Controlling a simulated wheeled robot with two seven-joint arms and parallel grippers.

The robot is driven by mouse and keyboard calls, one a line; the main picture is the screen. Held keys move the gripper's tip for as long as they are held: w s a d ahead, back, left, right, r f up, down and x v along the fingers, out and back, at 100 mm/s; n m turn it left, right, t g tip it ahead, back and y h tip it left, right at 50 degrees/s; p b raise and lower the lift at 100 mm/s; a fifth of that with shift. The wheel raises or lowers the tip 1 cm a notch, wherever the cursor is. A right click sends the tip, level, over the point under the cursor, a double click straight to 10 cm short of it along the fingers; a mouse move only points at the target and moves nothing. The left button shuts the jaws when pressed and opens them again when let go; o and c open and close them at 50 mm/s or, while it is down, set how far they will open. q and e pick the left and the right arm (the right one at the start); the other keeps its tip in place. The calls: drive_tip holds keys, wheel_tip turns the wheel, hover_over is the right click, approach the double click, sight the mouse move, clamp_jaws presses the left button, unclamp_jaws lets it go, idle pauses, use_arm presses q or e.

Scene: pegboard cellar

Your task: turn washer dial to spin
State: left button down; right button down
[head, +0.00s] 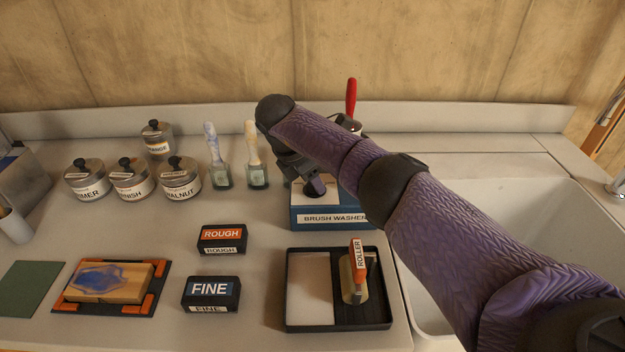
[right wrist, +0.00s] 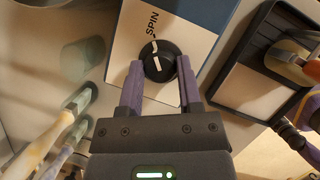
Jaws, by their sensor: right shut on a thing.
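The brush washer (head: 332,218), a blue and white box with a "BRUSH WASHER" label, stands at the back right of the counter, partly hidden by my right arm. In the right wrist view its black dial (right wrist: 159,62) sits on the white top panel (right wrist: 129,47). White marks show on the dial, in line towards the printed word "SPIN" (right wrist: 152,23). My right gripper (right wrist: 159,66) has its two purple fingers on either side of the dial, shut on it. In the head view the right gripper (head: 314,186) is over the washer. My left gripper is not in view.
A black tray (head: 286,318) with a roller (head: 357,272) lies in front of the washer. Two brushes in glass jars (head: 257,176) stand to its left, with several lidded tins (head: 132,183) beyond. A white sink (head: 500,205) is at the right, under my arm.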

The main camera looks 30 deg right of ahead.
drive_tip(key=shift+m, duration=0.4)
drive_tip(key=shift+c, duration=1.4)
unclamp_jaws()
drive_tip(key=p+v, duration=0.1)
drive_tip(key=v, duration=0.8)
drive_tip(key=shift+w+r+p, duration=0.2)
drive_tip(key=shift+r+p, duration=0.15)
drive_tip(key=shift+r, duration=0.05)
drive_tip(key=shift+a, duration=0.1)
